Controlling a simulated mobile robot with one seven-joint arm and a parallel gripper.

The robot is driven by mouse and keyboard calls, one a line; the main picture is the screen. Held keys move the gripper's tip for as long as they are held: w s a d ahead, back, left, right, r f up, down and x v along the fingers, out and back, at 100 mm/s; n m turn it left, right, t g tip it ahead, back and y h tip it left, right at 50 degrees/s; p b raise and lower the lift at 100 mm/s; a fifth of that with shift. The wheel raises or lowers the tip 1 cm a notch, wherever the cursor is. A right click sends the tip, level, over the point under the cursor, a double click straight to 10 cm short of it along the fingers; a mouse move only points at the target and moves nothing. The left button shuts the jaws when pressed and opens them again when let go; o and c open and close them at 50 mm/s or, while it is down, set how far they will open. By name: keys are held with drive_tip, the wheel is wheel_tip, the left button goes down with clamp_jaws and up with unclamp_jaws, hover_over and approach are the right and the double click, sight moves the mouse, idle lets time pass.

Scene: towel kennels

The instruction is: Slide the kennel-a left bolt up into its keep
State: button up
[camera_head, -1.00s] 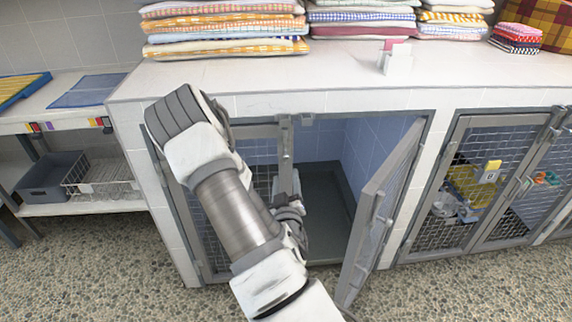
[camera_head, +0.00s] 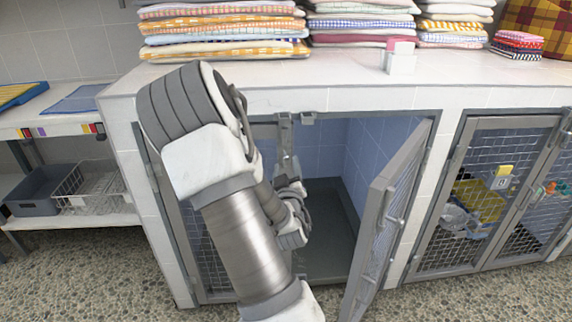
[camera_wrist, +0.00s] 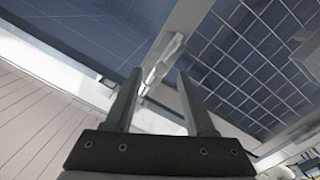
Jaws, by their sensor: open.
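Kennel-a's left door (camera_head: 210,262) is closed. Its left bolt (camera_head: 286,140) lies along the upper part of the door's inner upright. A small grey keep (camera_head: 283,117) sits at the top frame above it; whether the bolt's tip is inside it I cannot tell. In the wrist view my gripper (camera_wrist: 158,78) is open, its two dark fingers pointing at the upright. The pale bolt (camera_wrist: 165,52) shows between and just beyond the fingertips, and I see no grip on it. In the head view my wrist hides the upright's lower part and the fingers are hard to make out.
Kennel-a's right door (camera_head: 388,215) stands swung outward, right of my arm. The kennel interior (camera_head: 335,215) behind is empty where visible. The counter (camera_head: 345,75) above carries towel stacks (camera_head: 225,30). A second kennel (camera_head: 490,190) is closed at right. A shelf (camera_head: 85,217) with baskets is at left.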

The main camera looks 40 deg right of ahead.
sight(286, 160)
drive_tip(key=shift+x, duration=2.25)
clamp_jaws()
